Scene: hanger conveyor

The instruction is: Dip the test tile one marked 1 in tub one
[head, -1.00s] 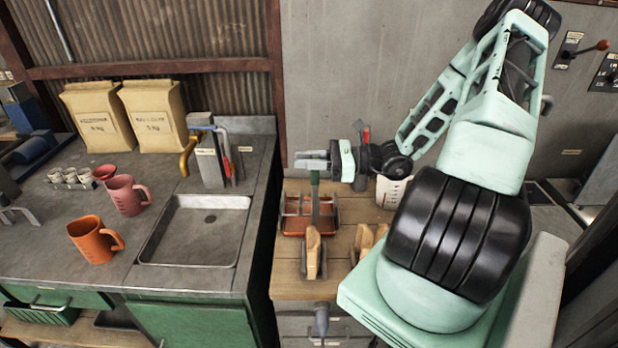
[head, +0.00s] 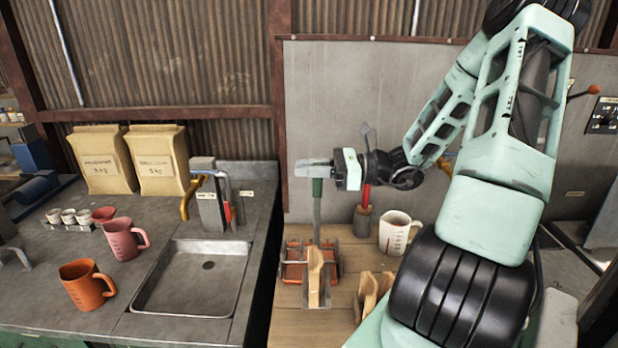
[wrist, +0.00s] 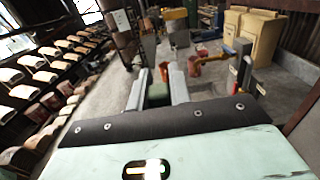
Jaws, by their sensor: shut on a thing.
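My gripper (head: 312,170) is in the middle of the head view, fingers pointing left. It is shut on a green-handled tool (head: 317,188) with a grey shaft hanging down. The green handle also shows between the fingers in the wrist view (wrist: 158,92). The shaft's lower end is in front of or above an orange-brown tray (head: 293,271) in a metal frame; I cannot tell whether they touch. Light wooden pieces stand upright in a holder (head: 314,278) in front of the tray. I cannot make out a marked 1 on any tile, nor tell which container is tub one.
A white jug (head: 394,233) and a red-handled tool in a pot (head: 362,220) stand right of the tray. Left are a sink (head: 192,280), an orange jug (head: 84,287), a pink jug (head: 123,240) and two sacks (head: 158,160). A wall panel (head: 330,90) stands behind.

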